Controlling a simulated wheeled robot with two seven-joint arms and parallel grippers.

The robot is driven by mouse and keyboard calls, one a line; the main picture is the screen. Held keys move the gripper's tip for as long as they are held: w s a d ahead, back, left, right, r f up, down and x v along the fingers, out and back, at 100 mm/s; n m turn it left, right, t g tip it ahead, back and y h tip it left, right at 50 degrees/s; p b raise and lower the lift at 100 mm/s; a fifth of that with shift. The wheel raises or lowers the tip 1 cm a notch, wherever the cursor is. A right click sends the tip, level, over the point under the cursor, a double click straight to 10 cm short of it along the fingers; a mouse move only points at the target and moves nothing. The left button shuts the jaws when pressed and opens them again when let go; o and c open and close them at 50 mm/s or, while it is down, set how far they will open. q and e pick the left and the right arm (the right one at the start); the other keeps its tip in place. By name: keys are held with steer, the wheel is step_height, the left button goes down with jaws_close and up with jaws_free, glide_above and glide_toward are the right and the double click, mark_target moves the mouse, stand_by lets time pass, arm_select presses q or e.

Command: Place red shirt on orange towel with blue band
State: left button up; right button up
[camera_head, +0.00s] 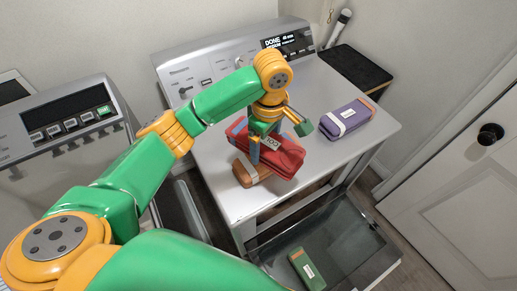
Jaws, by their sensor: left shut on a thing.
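The shirt overlaps and hides much of this towel. I cannot tell whether the shirt's weight rests on it. A blue band cannot be made out clearly. My right gripper is not in view.
A purple folded bundle (347,116) with a white band lies to the right on the washer top (225,190). A green folded bundle (307,268) lies low in front on the dark glass lid (345,245). The control panel (235,62) rises behind. A door (470,190) stands at right.

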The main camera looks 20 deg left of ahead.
arm_select(q)
steer(key=f, duration=0.1)
steer(key=w+a+f, duration=0.2)
steer(key=f, duration=0.1)
steer(key=shift+w, duration=0.1)
step_height(320, 180, down, 2)
steer(key=shift+f, duration=0.1)
steer(key=shift+s, duration=0.3)
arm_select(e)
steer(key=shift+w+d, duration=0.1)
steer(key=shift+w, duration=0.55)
arm_select(q)
steer(key=o, duration=1.2)
steer(key=shift+w+f, duration=0.1)
steer(key=shift+f, duration=0.05)
steer(key=shift+o, duration=0.5)
steer(key=r, duration=1.2)
steer(key=shift+d+r, duration=0.15)
steer(key=shift+d, duration=0.05)
